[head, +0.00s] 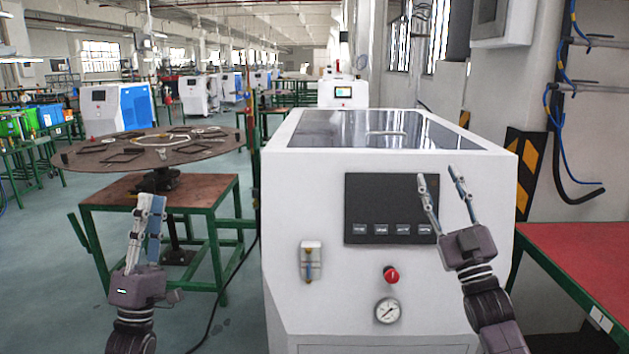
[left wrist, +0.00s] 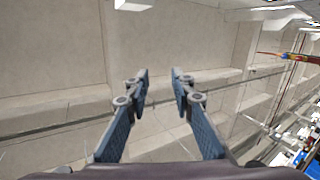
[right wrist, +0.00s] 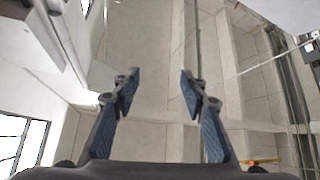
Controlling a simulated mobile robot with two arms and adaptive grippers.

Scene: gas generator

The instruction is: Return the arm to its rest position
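My left gripper (head: 152,203) points up at the left in the head view, in front of the round brown table. In the left wrist view (left wrist: 160,82) its two fingers are apart with nothing between them. My right gripper (head: 438,182) points up in front of the white machine's dark control panel (head: 365,208). Its fingers are spread and empty, and the right wrist view (right wrist: 160,85) shows the same gap. Both wrist views look toward the ceiling. The white gas generator (head: 310,220) stands in the centre with a red knob (head: 391,275) and a gauge (head: 388,310) on its front.
A round table (head: 150,150) with several flat frames stands at the left, above a green-legged workbench (head: 110,195). A red-topped table (head: 585,262) is at the right. A small flow meter (head: 311,262) is on the machine's front.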

